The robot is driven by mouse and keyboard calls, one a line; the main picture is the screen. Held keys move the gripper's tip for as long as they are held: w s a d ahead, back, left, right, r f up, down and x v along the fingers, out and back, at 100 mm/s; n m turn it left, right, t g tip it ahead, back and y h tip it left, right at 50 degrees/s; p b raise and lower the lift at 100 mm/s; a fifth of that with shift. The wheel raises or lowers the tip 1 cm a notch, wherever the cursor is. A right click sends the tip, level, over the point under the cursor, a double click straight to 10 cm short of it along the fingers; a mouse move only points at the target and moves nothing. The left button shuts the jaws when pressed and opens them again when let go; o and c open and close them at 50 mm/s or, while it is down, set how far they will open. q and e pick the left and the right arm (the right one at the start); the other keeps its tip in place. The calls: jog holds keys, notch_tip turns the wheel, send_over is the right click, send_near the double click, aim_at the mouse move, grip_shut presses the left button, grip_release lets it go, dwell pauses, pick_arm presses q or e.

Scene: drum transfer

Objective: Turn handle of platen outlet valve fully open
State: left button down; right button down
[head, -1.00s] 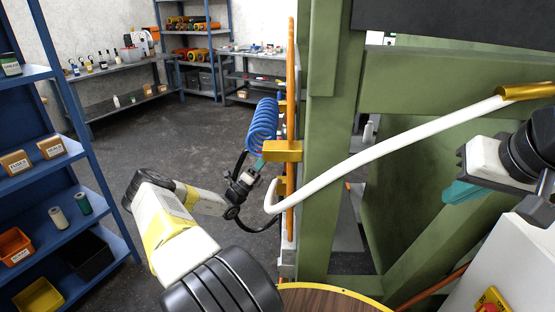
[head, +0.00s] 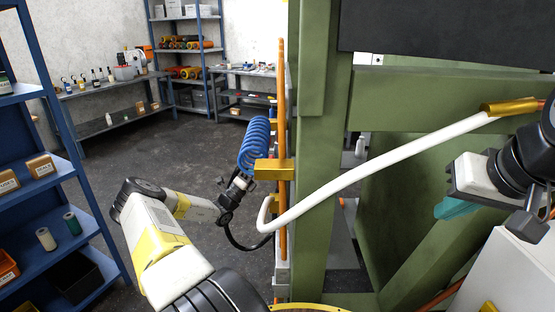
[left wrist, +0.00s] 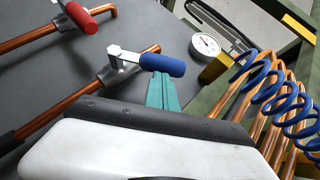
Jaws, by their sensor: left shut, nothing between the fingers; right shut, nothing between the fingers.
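In the left wrist view, a valve with a blue handle (left wrist: 162,65) sits on a copper pipe in front of a grey panel. A second valve with a red handle (left wrist: 80,17) is at the upper left. I cannot tell from any label which is the platen outlet valve. My left gripper (left wrist: 165,92) has its teal fingers shut, with the tips close beside the blue handle; whether they touch it is unclear. In the head view, the left fingers are hidden and the valves cannot be made out. My right gripper (head: 455,207) is shut and empty at the right.
A blue coiled hose (head: 254,146) hangs beside my left wrist. A white pipe (head: 370,172) crosses in front of the green frame (head: 312,200). A gauge (left wrist: 205,44) is right of the blue handle. Blue shelves (head: 70,165) stand left; the floor between is clear.

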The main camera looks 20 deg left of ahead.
pick_arm(q)
jog(key=shift+r, duration=0.2)
jog(key=r+n+y, duration=0.1)
jog(key=n+y, duration=0.1)
jog(key=w+r+n+y, duration=0.1)
jog(key=n+y, duration=0.1)
jog(key=r+n+g+y, duration=0.1)
jog(key=r+n, duration=0.1)
jog(key=shift+w+a+y, duration=0.15)
jog(key=shift+y, duration=0.25)
jog(key=shift+w+a+r+n+g+y, duration=0.15)
jog(key=shift+w+r+n+g+y, duration=0.55)
jog(key=shift+n, duration=0.5)
jog(key=shift+w+a+r+n+g+y, duration=0.25)
jog(key=shift+w+r+n+g, duration=0.2)
jog(key=shift+n+g, duration=0.25)
jog(key=shift+w+r, duration=0.15)
jog(key=shift+w, duration=0.2)
jog(key=shift+a+r, duration=0.1)
